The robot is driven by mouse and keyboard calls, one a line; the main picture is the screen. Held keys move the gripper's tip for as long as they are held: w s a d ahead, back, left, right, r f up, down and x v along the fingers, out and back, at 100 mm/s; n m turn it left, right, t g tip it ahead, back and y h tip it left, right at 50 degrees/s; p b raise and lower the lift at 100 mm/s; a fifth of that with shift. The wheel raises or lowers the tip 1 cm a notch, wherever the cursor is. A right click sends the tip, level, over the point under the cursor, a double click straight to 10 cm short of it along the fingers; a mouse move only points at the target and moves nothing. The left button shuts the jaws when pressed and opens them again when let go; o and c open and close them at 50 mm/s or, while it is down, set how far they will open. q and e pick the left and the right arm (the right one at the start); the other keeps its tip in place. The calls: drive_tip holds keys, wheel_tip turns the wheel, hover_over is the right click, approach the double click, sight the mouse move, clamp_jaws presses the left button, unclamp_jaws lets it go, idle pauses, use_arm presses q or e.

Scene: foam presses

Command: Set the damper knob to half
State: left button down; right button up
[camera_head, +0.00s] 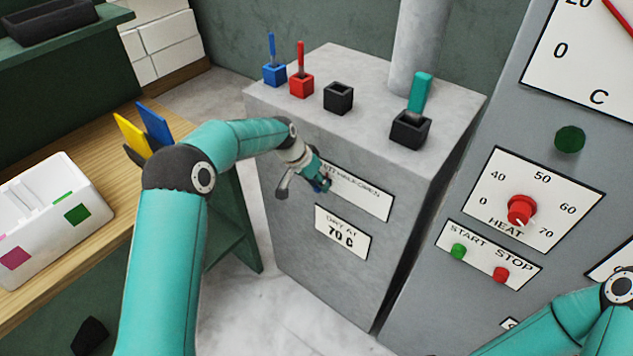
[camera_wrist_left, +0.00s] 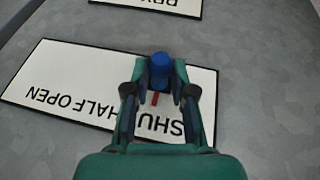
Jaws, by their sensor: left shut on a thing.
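The damper knob (camera_wrist_left: 160,68) is blue with a red pointer and sits on the front of the grey box. My left gripper (camera_wrist_left: 161,88) has its two fingers on either side of the knob and is shut on it. The pointer reaches toward the word SHUT on the white damper label (camera_wrist_left: 65,90); HALF and OPEN stand farther along. In the head view my left gripper (camera_head: 319,184) is at the left end of the damper label (camera_head: 362,193) and hides the knob. My right gripper is out of view.
A second label (camera_head: 342,232) reads DRY AT 70 C below. Blue, red and black holders (camera_head: 338,98) stand on the grey box's top. At right is a panel with a red heat knob (camera_head: 521,209) and start and stop buttons. A white bin (camera_head: 50,240) stands at left.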

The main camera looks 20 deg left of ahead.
sight(336, 193)
use_arm(q)
drive_tip(key=shift+d+f+b, duration=0.1)
drive_tip(key=shift+d+b, duration=0.2)
drive_tip(key=shift+b, duration=0.05)
drive_tip(key=d, duration=0.1)
drive_tip(key=s+d+b, duration=0.1)
drive_tip(key=d, duration=0.1)
drive_tip(key=s+d+b, duration=0.1)
drive_tip(key=d, duration=0.1)
drive_tip(key=c, duration=1)
unclamp_jaws()
drive_tip(key=shift+o, duration=0.2)
